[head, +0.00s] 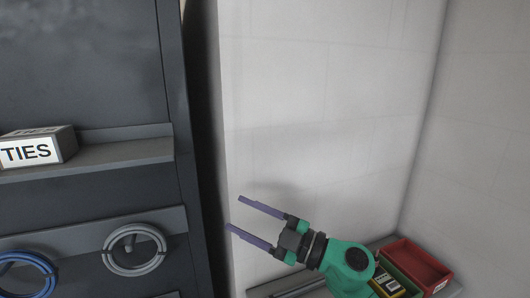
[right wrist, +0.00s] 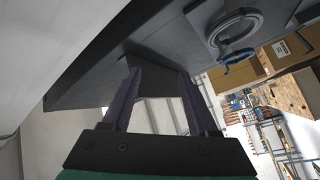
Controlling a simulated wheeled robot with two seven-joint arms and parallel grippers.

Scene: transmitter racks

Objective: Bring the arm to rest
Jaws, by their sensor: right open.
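My right gripper (head: 233,213) reaches in from the lower right in the head view, on a green arm. Its two purple fingers are apart and hold nothing. It is in front of the pale wall, to the right of the dark rack, and touches nothing that I can see. The right wrist view also shows the open fingers (right wrist: 160,85), with the dark rack beyond them. My left gripper is in neither view.
The dark rack (head: 80,95) bears a box marked TIES (head: 28,150) on a shelf. A grey cable coil (head: 134,250) and a blue coil (head: 25,272) hang below. A red bin (head: 418,264) stands at the lower right beside my arm.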

